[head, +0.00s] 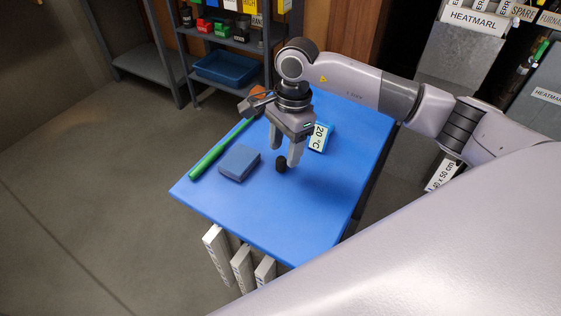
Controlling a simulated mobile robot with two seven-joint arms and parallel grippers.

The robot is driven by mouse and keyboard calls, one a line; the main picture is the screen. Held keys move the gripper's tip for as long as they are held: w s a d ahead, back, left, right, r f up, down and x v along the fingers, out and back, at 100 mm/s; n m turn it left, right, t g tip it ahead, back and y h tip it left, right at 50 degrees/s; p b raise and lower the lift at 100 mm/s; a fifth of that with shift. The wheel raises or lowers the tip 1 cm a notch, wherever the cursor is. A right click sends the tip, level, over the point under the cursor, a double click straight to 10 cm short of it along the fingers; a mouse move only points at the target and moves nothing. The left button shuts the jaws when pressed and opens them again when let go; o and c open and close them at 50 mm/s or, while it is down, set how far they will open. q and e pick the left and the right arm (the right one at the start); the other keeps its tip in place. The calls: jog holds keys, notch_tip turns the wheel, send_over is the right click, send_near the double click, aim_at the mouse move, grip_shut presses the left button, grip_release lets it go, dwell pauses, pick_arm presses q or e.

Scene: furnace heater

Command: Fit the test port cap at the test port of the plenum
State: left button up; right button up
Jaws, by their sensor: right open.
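A small black round piece (281,166), which looks like the test port cap, sits on the blue table top (270,218). My right gripper (284,158) is open and points down over the table. The cap is close to the right-hand fingertip, below and between the fingers' line; I cannot tell whether they touch. The fingers hold nothing that I can see. The plenum's test port is not clearly seen; a grey furnace unit (458,62) labelled HEATMARL stands at the upper right. My left gripper is not in view.
On the table lie a green rod-like tool (212,153), a blue-grey block (239,162) and a box marked 20 °C (320,138). Several white panels (242,267) stand at the near edge. Shelves (225,45) with bins stand behind. The floor at left is clear.

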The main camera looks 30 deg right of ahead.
aim_at(281, 158)
jog(key=f, duration=0.3)
jog(key=shift+w+a+f, duration=0.1)
jog(key=shift+a+f, duration=0.3)
grip_shut()
notch_tip(281, 158, up, 20)
jog(key=shift+p, duration=0.45)
jog(key=c, duration=0.6)
grip_release()
grip_shut()
